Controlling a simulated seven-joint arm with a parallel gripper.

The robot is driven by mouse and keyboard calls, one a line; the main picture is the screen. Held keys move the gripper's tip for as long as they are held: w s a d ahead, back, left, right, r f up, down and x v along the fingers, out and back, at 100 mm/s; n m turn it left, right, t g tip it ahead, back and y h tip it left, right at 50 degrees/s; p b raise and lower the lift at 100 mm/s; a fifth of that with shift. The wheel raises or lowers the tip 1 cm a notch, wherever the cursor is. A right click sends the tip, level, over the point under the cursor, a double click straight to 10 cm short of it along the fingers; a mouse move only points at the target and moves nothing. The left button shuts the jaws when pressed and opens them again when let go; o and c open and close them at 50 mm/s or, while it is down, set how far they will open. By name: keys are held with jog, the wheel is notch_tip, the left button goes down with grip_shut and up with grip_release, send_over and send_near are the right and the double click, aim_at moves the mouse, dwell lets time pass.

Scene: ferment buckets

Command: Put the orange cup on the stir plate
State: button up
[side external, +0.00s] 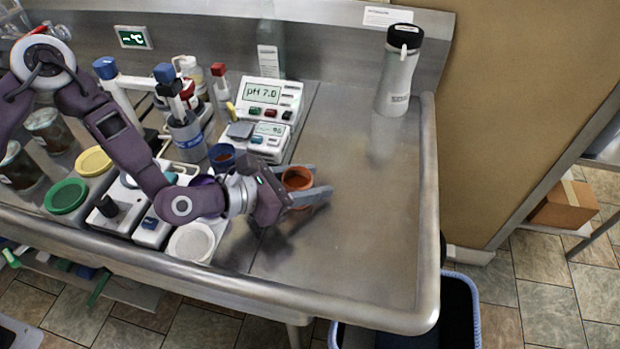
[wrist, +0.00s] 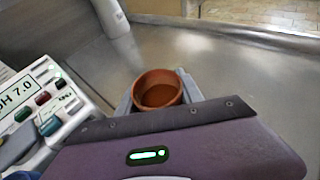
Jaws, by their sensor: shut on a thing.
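The orange cup (side external: 297,179) is between the two grey fingers of my gripper (side external: 318,182), which is shut on it. The cup looks upright, with its open top showing; its lower part is partly hidden by a finger. The wrist view also shows the cup (wrist: 157,90) between the fingers (wrist: 156,82), with a brown inside. How high it is above the steel counter is hard to tell.
A blue cup (side external: 222,156) and several lab items crowd the left. Green (side external: 66,195) and yellow (side external: 93,161) lids lie farther left. A white bottle (side external: 397,75) stands back right. The right counter (side external: 375,210) is clear.

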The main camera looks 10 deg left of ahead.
jog(key=o, duration=1.4)
jog(key=shift+r, duration=0.25)
jog(key=shift+o, duration=0.5)
jog(key=v, duration=1.2)
jog(key=shift+f, duration=0.2)
